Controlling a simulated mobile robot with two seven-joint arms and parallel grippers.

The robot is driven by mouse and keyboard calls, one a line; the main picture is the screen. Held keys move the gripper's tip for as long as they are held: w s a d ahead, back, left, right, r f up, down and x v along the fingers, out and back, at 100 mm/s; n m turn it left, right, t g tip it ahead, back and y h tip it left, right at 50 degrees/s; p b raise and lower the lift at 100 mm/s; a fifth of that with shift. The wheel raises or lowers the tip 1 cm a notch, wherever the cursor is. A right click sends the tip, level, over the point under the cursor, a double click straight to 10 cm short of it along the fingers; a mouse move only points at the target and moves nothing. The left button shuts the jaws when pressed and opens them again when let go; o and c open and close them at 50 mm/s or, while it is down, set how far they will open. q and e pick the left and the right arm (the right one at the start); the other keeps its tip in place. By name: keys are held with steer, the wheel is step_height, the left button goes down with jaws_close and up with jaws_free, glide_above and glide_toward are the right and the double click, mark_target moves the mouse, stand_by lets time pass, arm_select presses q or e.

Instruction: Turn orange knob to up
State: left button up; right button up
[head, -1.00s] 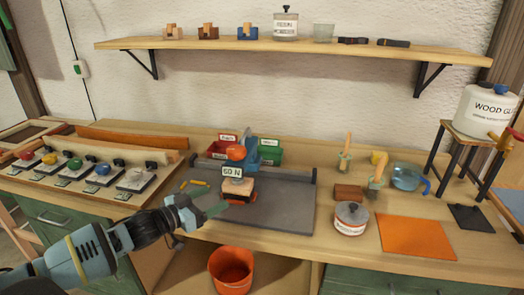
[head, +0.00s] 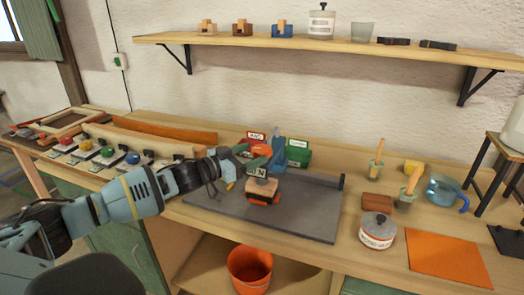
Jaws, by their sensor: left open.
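The orange knob (head: 261,150) is a round orange shape on the blue upright device (head: 279,150) at the back of the grey plate. A white label with an N on it sits just below it, partly covered by my gripper. My left gripper (head: 251,158) comes in from the left and is open, its green-grey fingers at the knob's left and lower left. I cannot tell whether the fingers touch the knob, and its pointing direction is too small to read. My right gripper is not in view.
A wooden block with orange parts (head: 263,191) stands on the grey plate (head: 305,210) just below the gripper. Red (head: 249,141) and green (head: 298,156) labelled bins flank the device. Small coloured knobs (head: 107,151) line the left bench. The plate's right part is clear.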

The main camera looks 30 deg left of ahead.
mark_target(254, 153)
arm_select(q)
steer(key=shift+x, duration=2.2)
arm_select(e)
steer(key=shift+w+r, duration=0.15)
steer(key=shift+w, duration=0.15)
arm_select(q)
steer(key=c, duration=1)
steer(key=shift+o, duration=0.2)
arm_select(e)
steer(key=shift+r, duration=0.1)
